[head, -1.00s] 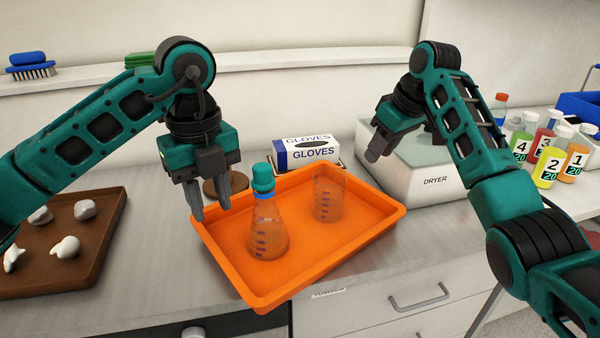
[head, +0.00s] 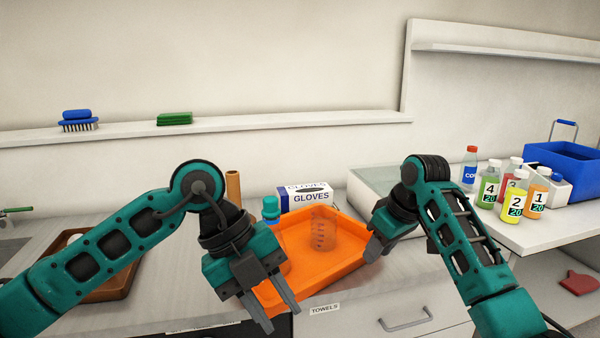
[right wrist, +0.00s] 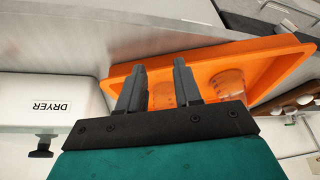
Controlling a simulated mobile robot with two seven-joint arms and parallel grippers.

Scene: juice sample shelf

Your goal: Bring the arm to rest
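My left gripper (head: 274,312) hangs in front of the orange tray (head: 350,264), its fingers apart with nothing between them. My right gripper (head: 376,248) is at the tray's right side in the head view. In the right wrist view its two fingers (right wrist: 160,82) are apart and empty, with the tray (right wrist: 270,62) behind them. A clear beaker (head: 323,232) stands in the tray.
A gloves box (head: 308,196) stands behind the tray. The dryer (right wrist: 45,100) is beside it. Numbered bottles (head: 514,207) and a blue crate (head: 570,160) are at the right. A brown tray (head: 112,290) lies behind my left arm.

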